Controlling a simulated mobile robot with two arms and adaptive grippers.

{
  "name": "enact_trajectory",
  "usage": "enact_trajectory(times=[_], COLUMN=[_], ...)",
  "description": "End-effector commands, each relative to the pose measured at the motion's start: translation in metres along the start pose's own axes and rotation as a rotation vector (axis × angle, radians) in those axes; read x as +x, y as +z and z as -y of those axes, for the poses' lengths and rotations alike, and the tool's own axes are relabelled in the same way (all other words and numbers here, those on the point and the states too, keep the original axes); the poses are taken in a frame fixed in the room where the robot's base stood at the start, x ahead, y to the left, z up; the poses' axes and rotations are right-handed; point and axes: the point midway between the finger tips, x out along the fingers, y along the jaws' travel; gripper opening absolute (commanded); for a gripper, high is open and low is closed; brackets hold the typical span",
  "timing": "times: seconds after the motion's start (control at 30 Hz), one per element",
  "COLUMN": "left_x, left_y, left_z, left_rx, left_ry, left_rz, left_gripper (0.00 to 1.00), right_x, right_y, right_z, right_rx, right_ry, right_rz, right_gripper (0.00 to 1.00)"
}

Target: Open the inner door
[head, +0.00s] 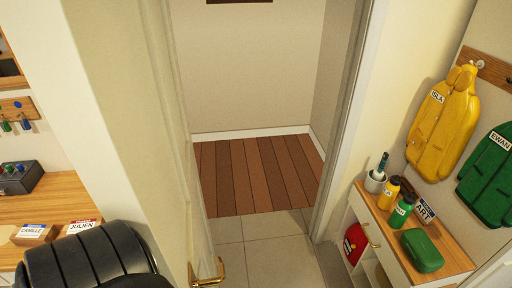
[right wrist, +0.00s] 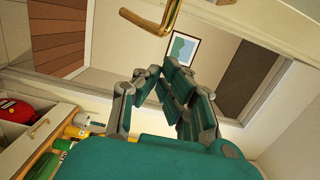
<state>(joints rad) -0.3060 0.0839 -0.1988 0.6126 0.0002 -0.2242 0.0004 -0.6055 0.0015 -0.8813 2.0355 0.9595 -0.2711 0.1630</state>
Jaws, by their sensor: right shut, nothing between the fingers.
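The inner door (head: 130,100) stands open at the left of the doorway, seen at a steep angle in the head view. Its brass lever handle (head: 207,272) is at the bottom of that view. The brass handle (right wrist: 163,22) also shows at the top of the right wrist view. My right gripper (right wrist: 150,78) is shut and empty just below the handle in that picture; I cannot tell whether it touches it. Neither of my grippers is in the head view, and my left gripper is not seen.
Beyond the doorway is clear wooden floor (head: 255,170), with bare tiles (head: 265,245) in front. At right, a cubby cabinet (head: 440,262) holds bottles and a green box (head: 422,250), under hanging coats. A black ribbed rounded shape (head: 90,258) fills the lower left beside a wooden desk (head: 65,208).

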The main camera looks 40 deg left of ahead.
Motion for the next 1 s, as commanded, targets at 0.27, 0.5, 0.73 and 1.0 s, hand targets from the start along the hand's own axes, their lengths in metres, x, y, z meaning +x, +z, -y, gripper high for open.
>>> enact_trajectory(times=[0.27,0.5,0.73,1.0], left_x=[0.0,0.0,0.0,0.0], left_y=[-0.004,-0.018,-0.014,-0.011], left_z=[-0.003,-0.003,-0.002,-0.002], left_rx=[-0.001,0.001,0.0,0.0], left_ry=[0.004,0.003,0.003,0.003], left_rz=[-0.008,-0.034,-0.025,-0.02], left_gripper=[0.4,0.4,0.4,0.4], right_x=[0.0,-0.008,-0.043,-0.074], right_y=[0.0,0.001,0.001,0.001], right_z=[0.0,-0.001,-0.002,-0.001], right_rx=[0.0,-0.002,-0.005,-0.002], right_ry=[0.001,0.002,0.003,0.001], right_rz=[0.001,0.003,0.006,0.003], right_gripper=[0.0,0.0,0.0,0.0])
